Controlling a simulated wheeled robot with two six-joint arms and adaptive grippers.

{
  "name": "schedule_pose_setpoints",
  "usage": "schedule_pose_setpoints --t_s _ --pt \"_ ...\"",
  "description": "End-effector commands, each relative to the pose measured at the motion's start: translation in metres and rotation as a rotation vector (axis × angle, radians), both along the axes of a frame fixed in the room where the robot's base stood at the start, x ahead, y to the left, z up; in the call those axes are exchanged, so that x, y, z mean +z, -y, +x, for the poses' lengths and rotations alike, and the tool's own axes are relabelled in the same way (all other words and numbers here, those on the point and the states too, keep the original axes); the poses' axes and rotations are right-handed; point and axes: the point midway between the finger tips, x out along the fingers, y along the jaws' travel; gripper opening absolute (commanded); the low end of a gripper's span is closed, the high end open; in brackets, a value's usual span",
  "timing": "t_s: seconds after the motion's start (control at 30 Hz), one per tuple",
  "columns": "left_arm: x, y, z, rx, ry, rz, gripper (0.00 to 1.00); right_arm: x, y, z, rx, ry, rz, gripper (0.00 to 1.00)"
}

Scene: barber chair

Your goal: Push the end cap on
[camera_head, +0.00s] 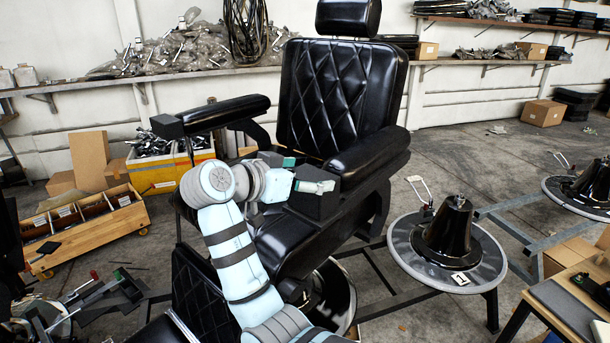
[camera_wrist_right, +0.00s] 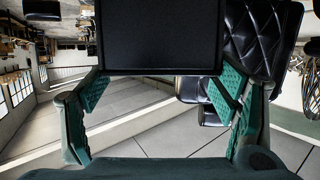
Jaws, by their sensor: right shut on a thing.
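The black barber chair (camera_head: 338,100) stands in the middle with two padded armrests. My right gripper (camera_head: 308,178) is shut on a dark box-shaped end cap (camera_head: 314,205), in front of the armrest (camera_head: 368,152) on the right. I cannot tell whether the cap touches that armrest. In the right wrist view the cap (camera_wrist_right: 160,38) sits between the green finger pads, its flat dark face filling the top middle. My left gripper seems to be at the lower left, unclear among grey and green parts.
A black cone on a round grey base (camera_head: 453,240) stands right of the chair. A wooden tray (camera_head: 85,230) and a yellow bin (camera_head: 165,172) are at the left. A table edge (camera_head: 560,318) is at lower right. Open floor shows behind the cone.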

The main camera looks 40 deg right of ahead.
Motion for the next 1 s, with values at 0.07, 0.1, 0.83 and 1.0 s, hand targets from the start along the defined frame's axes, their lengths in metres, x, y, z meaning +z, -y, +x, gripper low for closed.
schedule_pose_setpoints --t_s 0.07,0.1,0.83,1.0 --pt "-0.002 0.000 0.000 0.000 0.000 0.000 0.99 -0.003 0.000 0.000 0.000 0.001 -0.001 0.46" --pt "-0.003 0.000 0.000 0.000 0.000 0.000 0.99 -0.004 0.000 0.000 0.000 0.001 -0.001 0.46" --pt "-0.003 -0.001 -0.001 0.000 -0.001 0.001 0.99 0.003 -0.022 -0.003 0.003 0.002 0.003 1.00" --pt "-0.003 -0.001 0.000 0.000 0.000 0.001 0.99 0.015 -0.057 -0.009 0.004 0.001 0.003 1.00"
